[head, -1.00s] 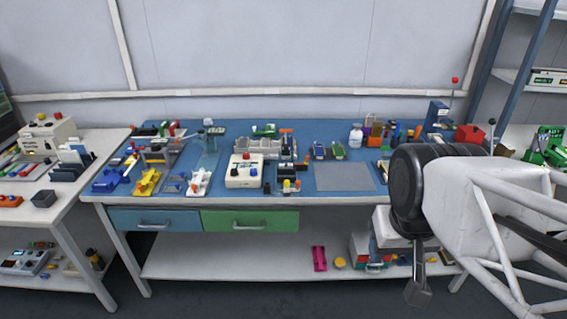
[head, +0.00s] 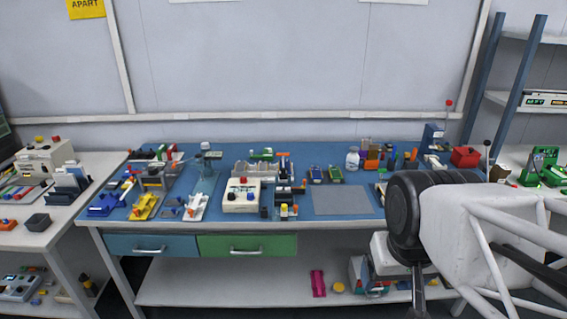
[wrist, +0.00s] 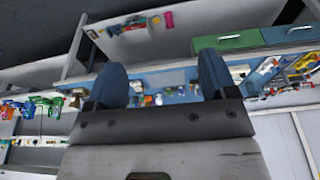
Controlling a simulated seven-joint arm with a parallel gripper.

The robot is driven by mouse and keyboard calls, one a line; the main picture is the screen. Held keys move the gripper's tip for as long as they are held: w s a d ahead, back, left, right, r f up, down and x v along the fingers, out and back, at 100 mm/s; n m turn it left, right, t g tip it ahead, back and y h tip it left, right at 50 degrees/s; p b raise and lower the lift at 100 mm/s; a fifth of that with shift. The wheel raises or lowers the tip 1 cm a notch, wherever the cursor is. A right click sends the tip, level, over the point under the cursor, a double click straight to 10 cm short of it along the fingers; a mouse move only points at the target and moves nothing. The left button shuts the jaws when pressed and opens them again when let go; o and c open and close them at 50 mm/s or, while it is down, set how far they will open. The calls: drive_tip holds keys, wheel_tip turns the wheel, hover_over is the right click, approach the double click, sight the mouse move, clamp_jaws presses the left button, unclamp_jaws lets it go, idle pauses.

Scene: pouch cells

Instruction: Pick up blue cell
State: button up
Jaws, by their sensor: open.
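A small flat blue piece (head: 315,173) that looks like the blue cell lies on the blue bench mat, right of the bench's middle. A similar green piece (head: 335,174) lies just right of it. Both are too small to make out in detail. My gripper (head: 418,292) hangs in front of the bench at the right, below the bench top and well apart from the cells. In the wrist view its two blue fingers (wrist: 160,78) stand wide apart with nothing held between them. I cannot pick out the blue cell in the wrist view.
A bare grey mat (head: 341,201) lies in front of the cells. A white box with buttons (head: 242,196) and a black fixture (head: 286,190) stand to the left. A red bin (head: 465,156) and several small items crowd the right back. Drawers (head: 247,245) sit under the bench front.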

drive_tip(key=shift+o, duration=1.2)
